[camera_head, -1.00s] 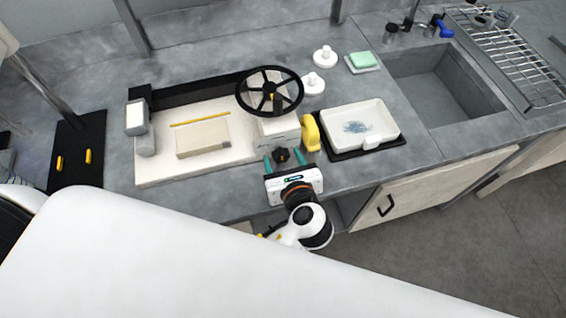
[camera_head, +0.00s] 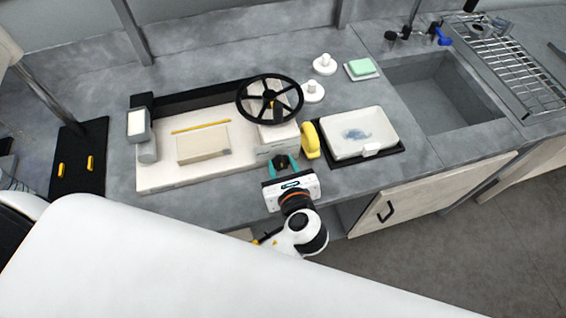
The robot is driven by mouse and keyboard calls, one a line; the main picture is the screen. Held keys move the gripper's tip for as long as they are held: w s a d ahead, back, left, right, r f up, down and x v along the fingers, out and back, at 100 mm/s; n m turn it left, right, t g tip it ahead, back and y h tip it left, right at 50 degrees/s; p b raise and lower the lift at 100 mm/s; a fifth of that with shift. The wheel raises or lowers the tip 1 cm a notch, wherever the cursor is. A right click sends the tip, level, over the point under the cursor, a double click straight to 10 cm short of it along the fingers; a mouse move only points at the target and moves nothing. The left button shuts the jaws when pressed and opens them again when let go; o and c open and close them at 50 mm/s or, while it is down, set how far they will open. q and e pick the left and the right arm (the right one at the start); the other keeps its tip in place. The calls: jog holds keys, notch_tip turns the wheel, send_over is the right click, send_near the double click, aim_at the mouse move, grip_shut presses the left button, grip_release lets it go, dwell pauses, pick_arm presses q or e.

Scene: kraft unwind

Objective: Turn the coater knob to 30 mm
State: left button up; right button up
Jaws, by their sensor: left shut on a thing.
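The coater (camera_head: 155,180) is a pale bench machine with a black spoked handwheel (camera_head: 270,98) on its right end. The small black coater knob (camera_head: 281,162) is on the front face at that right end. My left gripper (camera_head: 282,165), with teal fingers and a white body, is at the front of the coater and shut on the knob. Its fingers sit on either side of it. The knob's scale and pointer are too small to read. My right gripper is not in view.
A yellow handle-like part (camera_head: 310,140) stands close to the right of my left gripper. Beyond it is a white tray (camera_head: 385,118) on a black mat. White round weights (camera_head: 324,64), a green sponge (camera_head: 362,67) and a sink (camera_head: 435,95) lie farther back right. The counter front edge is beneath my arm.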

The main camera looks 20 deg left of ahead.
pick_arm(q)
jog(key=shift+a+r+n+h+p, duration=0.15)
jog(key=shift+n+h+p, duration=0.15)
jog(key=shift+n+p, duration=0.15)
jog(key=shift+s+n+t+h+p, duration=0.1)
jog(key=shift+n+t+h+p, duration=0.25)
jog(key=shift+n+t, duration=0.1)
jog(key=shift+a+f+n+t+h, duration=0.15)
jog(key=shift+n+t+h, duration=0.1)
jog(key=shift+n, duration=0.35)
jog(key=shift+d+f+n+t+h, duration=0.1)
jog(key=shift+n+t, duration=0.1)
jog(key=shift+n, duration=0.4)
jog(key=o, duration=1)
jog(key=shift+s, duration=0.15)
jog(key=b+v, duration=0.2)
jog(key=v, duration=1)
jog(key=shift+b, duration=0.4)
jog(key=shift+a, duration=0.1)
